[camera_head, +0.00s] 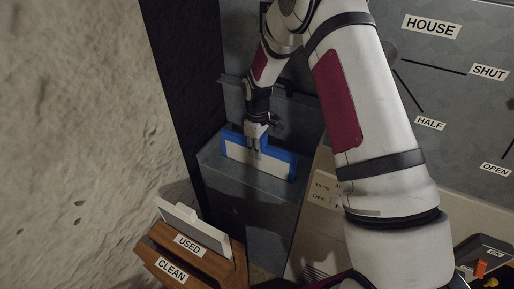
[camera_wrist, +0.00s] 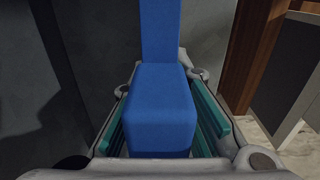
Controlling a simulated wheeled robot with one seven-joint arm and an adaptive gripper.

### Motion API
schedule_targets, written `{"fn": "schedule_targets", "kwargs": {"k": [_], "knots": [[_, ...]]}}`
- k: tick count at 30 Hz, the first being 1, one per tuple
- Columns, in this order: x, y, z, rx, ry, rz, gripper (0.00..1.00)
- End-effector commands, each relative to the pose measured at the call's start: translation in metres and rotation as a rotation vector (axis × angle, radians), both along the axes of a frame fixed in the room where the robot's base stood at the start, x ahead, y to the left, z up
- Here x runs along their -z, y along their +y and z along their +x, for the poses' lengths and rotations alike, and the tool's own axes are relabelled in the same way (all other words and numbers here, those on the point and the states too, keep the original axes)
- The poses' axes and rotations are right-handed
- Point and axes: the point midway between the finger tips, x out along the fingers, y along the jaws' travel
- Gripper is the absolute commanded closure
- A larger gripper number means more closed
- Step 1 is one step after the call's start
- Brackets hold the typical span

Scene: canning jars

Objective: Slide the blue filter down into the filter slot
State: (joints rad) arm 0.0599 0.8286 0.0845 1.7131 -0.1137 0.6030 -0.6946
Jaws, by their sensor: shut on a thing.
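The blue filter (camera_head: 282,164) has a blue frame and a pale white panel. In the head view it stands upright at the top of the grey metal housing (camera_head: 245,192), where the filter slot appears to be; its lower edge is hidden by the housing's front wall. My gripper (camera_head: 256,150) is shut on the filter's top edge, left of its middle. In the wrist view the blue frame (camera_wrist: 158,100) sits between my gripper's teal-padded fingers (camera_wrist: 165,135). The slot opening itself is hidden, so I cannot tell how deep the filter sits.
Wooden racks labelled USED (camera_head: 205,262) and CLEAN (camera_head: 150,262) stand at lower left, with a white filter (camera_head: 196,228) in the USED one. A rough wall (camera_head: 80,130) is close on the left. A grey panel (camera_head: 465,110) marked HOUSE, SHUT, HALF and OPEN is at right.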

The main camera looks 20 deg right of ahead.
Motion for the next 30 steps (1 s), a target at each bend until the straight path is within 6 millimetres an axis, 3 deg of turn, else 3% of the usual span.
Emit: {"fn": "schedule_targets", "kwargs": {"k": [30], "knots": [[0.037, 0.0, 0.0, 0.0, 0.0, 0.0, 1.0]]}}
